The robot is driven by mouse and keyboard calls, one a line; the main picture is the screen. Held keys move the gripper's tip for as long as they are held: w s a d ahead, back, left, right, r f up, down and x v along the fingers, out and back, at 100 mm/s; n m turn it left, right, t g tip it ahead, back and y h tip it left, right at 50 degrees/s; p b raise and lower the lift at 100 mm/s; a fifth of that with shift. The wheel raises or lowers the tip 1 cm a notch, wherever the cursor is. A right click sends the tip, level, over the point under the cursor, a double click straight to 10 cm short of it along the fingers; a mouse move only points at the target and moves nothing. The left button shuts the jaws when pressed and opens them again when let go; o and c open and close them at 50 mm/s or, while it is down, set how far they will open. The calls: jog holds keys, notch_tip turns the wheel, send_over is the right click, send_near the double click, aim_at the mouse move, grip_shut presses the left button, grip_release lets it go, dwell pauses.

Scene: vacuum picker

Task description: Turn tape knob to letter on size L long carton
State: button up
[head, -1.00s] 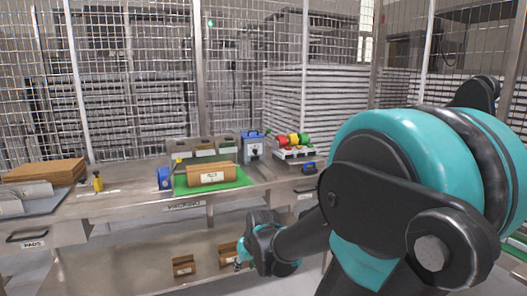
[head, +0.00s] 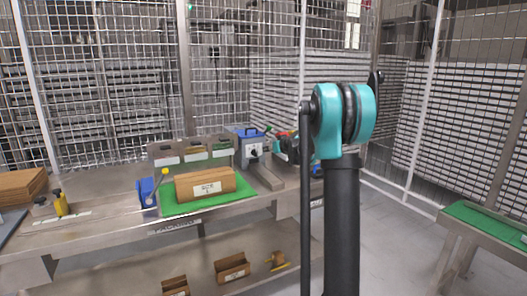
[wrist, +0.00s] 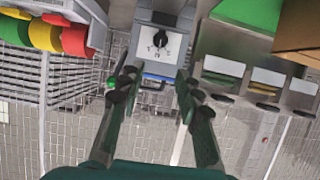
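The tape machine (head: 248,134) is a blue-topped grey box at the back of the bench, with a dark knob (head: 254,153) on its front. In the wrist view the knob (wrist: 160,40) sits on a white dial plate with small marks too small to read. A long brown carton (head: 205,184) with a white label lies on the green mat (head: 243,181), left of the machine. My gripper (wrist: 158,88) is open and empty, its fingers pointing toward the machine and apart from the knob. In the head view my gripper is partly hidden by my arm.
Three small bins (head: 193,151) stand behind the carton. Red, yellow and green rolls (wrist: 45,35) sit beside the machine. A blue device (head: 147,192) with a yellow-tipped lever stands left of the mat. Smaller cartons (head: 232,268) lie on the lower shelf. Wire fencing closes the back.

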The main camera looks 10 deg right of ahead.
aim_at(256, 152)
jog(key=x, duration=1.7)
jog(key=shift+w, duration=0.1)
grip_shut()
jog(key=m+y, duration=0.2)
jog(key=m, duration=0.1)
jog(key=shift+w+d+f+g, duration=0.15)
jog(key=shift+d+g, duration=0.15)
jog(key=shift+d, duration=0.05)
jog(key=m+y, duration=0.2)
jog(key=m, duration=0.1)
jog(key=shift+d+f, duration=0.15)
jog(key=shift+d, duration=0.05)
dwell(0.4)
